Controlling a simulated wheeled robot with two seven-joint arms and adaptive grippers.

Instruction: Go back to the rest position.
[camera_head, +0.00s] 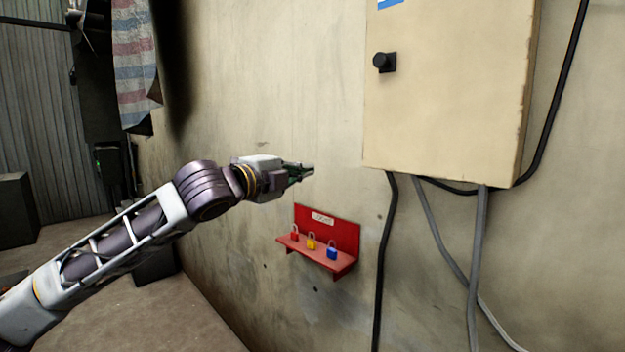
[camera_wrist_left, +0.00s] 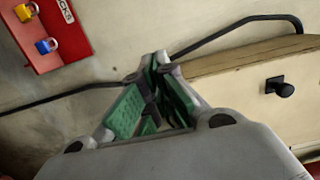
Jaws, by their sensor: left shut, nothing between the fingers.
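My left gripper (camera_head: 305,170) is stretched out in front of the wall, up and left of the red lock shelf in the head view. Its fingers are shut with nothing between them. In the left wrist view, the green-padded fingers (camera_wrist_left: 155,62) meet at their tips and look empty. My right gripper is in neither view.
A red shelf (camera_head: 345,232) on the wall holds a red padlock (camera_head: 294,235), a yellow padlock (camera_head: 311,243) and a blue padlock (camera_head: 332,253). A beige electrical cabinet (camera_head: 450,110) with a black knob (camera_head: 384,62) is at right. Cables hang below it. Floor (camera_head: 185,310) shows at lower left.

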